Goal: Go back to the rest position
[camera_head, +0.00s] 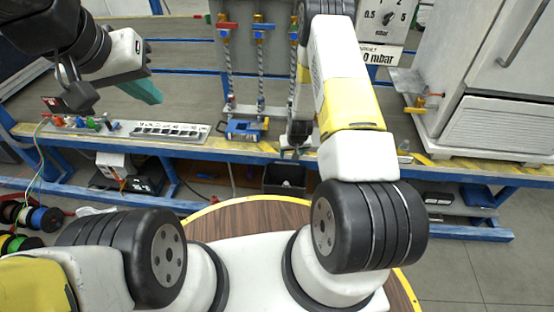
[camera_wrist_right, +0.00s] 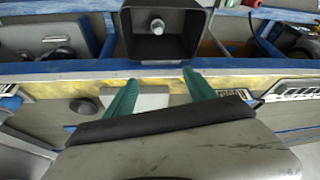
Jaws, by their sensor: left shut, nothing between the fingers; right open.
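My left gripper (camera_head: 148,90) is at the upper left in the head view, raised above the bench, its teal fingers together with nothing between them. My right arm reaches forward over the bench in the head view, and its forearm hides most of my right gripper there. In the right wrist view my right gripper (camera_wrist_right: 160,88) is open, its two teal fingers apart with nothing held. The fingers appear over the yellow bench edge (camera_wrist_right: 230,75). Beyond their tips is a black bin (camera_wrist_right: 188,50) with a metal bolt-like piece (camera_wrist_right: 157,25) inside.
In the head view the long bench (camera_head: 240,150) carries a panel with coloured knobs (camera_head: 85,124), a slotted rack (camera_head: 165,132) and a blue device (camera_head: 243,128). Hoses with valves (camera_head: 260,70) hang behind it. A white cabinet (camera_head: 500,110) stands right. Cable spools (camera_head: 30,215) lie left.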

